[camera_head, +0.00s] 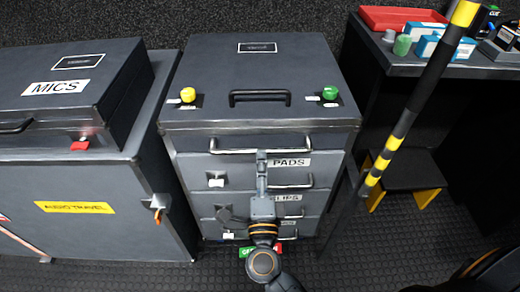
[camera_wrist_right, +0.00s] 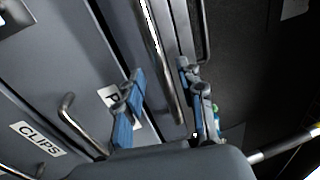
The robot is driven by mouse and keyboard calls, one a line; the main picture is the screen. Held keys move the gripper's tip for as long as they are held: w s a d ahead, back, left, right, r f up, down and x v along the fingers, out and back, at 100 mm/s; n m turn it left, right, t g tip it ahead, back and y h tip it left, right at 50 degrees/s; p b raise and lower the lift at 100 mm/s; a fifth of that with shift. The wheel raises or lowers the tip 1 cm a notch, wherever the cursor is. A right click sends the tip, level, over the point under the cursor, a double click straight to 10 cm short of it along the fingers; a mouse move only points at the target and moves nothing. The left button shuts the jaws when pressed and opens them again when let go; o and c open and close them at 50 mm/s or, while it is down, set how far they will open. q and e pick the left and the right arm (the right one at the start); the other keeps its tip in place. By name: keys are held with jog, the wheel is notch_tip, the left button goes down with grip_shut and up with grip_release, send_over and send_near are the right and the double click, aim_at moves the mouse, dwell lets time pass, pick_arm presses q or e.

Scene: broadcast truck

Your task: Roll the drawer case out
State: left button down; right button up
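The drawer case (camera_head: 262,80) is a dark grey cabinet standing upright between the left cabinet and the right desk. Its drawers carry labels such as PADS and CLIPS. A chrome pull bar (camera_head: 230,150) runs across its front above the drawers; it also shows in the right wrist view (camera_wrist_right: 152,35). My right gripper (camera_head: 262,157) is at the middle of this bar. In the right wrist view its blue-padded fingers (camera_wrist_right: 161,75) are spread on either side of the bar, apparently with gaps. My left gripper is out of view.
A grey cabinet (camera_head: 90,210) with a MICS case (camera_head: 70,85) stands close on the left. A desk (camera_head: 400,62) and a yellow-and-black step stool (camera_head: 405,172) stand on the right. A striped pole (camera_head: 405,120) slants before them. Dark studded floor (camera_head: 370,260) shows at front right.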

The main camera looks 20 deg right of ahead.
jog(key=shift+x, duration=2.15)
jog(key=shift+c, duration=0.4)
grip_shut()
